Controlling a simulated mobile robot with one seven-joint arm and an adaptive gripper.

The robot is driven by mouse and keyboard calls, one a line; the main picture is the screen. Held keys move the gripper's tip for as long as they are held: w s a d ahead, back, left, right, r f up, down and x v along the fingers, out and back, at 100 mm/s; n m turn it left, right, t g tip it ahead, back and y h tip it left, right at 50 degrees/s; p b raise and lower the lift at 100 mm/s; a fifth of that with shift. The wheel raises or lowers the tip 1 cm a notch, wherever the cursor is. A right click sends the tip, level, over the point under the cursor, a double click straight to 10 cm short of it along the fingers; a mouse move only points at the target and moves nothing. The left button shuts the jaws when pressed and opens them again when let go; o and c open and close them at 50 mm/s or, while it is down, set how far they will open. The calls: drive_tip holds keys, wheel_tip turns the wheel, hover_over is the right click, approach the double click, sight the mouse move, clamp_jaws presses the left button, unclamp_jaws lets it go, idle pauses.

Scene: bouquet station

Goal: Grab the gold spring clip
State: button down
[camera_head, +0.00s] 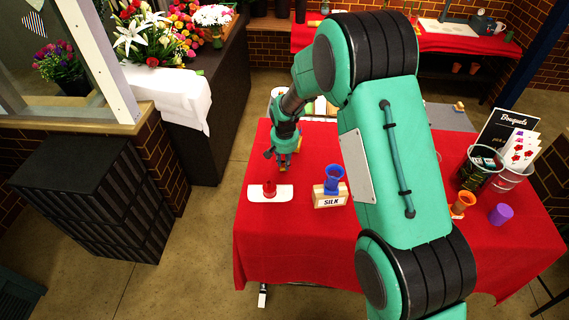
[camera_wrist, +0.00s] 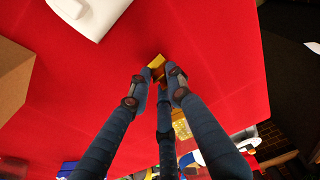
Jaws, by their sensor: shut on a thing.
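The gold spring clip (camera_wrist: 156,62) shows as a small gold piece between my fingertips in the wrist view; the fingers hide much of it. My gripper (camera_wrist: 158,80) is shut on it, with dark blue fingers on both sides, over the red cloth. In the head view my gripper (camera_head: 284,160) points down above the left part of the red table, behind the white plate. I cannot clearly make out the clip there. A further gold patch (camera_wrist: 181,128) shows between the fingers lower in the wrist view; I cannot tell what it is.
The front cloth is clear.

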sight(284, 161)
drive_tip(key=shift+r, duration=0.6)
wheel_tip(284, 161, up, 2)
drive_tip(key=shift+r, duration=0.1)
drive_tip(key=s+d, duration=0.2)
drive_tip(key=s, duration=0.3)
drive_tip(key=s+d+r, duration=0.1)
drive_tip(key=s, duration=0.4)
drive_tip(key=s+d, duration=0.2)
drive_tip(key=s, duration=0.3)
drive_tip(key=shift+d+r, duration=0.15)
drive_tip(key=shift+d, duration=0.15)
